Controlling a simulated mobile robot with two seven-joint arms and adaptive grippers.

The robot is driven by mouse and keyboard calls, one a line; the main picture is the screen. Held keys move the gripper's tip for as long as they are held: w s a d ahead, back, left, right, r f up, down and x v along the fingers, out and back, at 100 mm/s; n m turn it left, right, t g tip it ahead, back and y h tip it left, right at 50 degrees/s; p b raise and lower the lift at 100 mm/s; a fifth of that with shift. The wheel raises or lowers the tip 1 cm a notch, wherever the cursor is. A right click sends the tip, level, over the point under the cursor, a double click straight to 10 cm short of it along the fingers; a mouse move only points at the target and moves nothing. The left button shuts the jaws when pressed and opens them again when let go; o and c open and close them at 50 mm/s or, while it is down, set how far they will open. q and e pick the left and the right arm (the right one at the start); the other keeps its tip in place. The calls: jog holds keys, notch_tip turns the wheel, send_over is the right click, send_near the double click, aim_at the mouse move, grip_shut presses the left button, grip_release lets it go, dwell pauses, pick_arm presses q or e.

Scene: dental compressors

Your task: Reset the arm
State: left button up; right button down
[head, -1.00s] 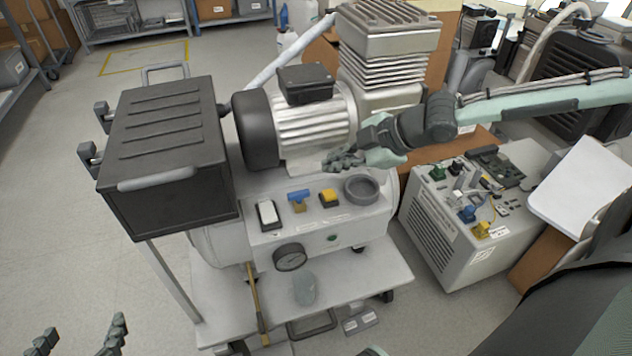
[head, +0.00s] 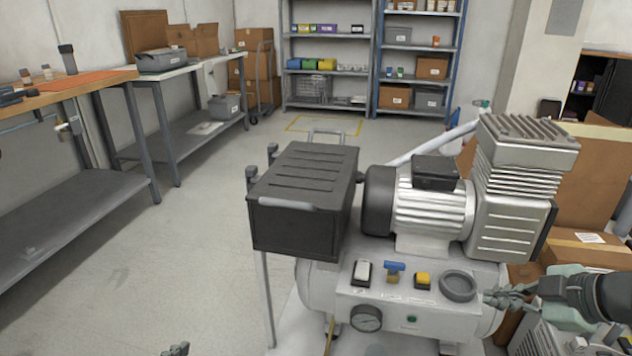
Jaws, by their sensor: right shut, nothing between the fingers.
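The dental compressor (head: 330,274) stands right of centre in the head view, with a silver motor (head: 432,210), a finned pump head (head: 515,190) and a black box (head: 305,195) on its left. Its panel carries a white switch (head: 361,271), a blue-handled valve (head: 395,269), a yellow button (head: 423,280) and a dark round cup (head: 458,286). A gauge (head: 366,318) sits below. My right gripper (head: 490,298) is shut and empty, just right of the cup; whether it touches anything I cannot tell. Only the tip of my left gripper (head: 176,350) shows at the bottom edge.
Workbenches (head: 78,88) line the left wall. Shelving racks (head: 376,60) with bins stand at the back. Cardboard boxes (head: 585,252) are stacked at right, and a light-coloured unit sits partly hidden behind my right arm. The floor (head: 200,250) left of the compressor is clear.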

pick_arm(q)
jog(key=s+a+f+n+g+y, duration=0.1)
jog(key=s+a+f+g+y, duration=0.2)
jog(key=s+a+f+g, duration=0.7)
pick_arm(e)
jog(key=s+a+f+m+g+h, duration=0.1)
jog(key=s+a+f+m, duration=0.1)
jog(key=s+f+m, duration=0.3)
jog(key=s+a+f+h, duration=0.2)
jog(key=f, duration=0.5)
jog(key=s+a+f+m+g+h, duration=0.1)
jog(key=s+f+m+g+h, duration=0.1)
jog(key=s+f+m, duration=0.3)
jog(key=s+a+f+m+g+h, duration=0.1)
jog(key=s+m+g, duration=0.15)
jog(key=s, duration=0.45)
pick_arm(q)
notch_tip(320, 180, down, 11)
jog(key=w+t+p, duration=0.1)
jog(key=t+p, duration=0.1)
jog(key=p, duration=0.1)
jog(key=shift+a, duration=0.15)
pick_arm(e)
jog(key=a+x, duration=0.1)
jog(key=x, duration=0.5)
jog(key=shift+d+f, duration=0.3)
jog(key=shift+f, duration=0.1)
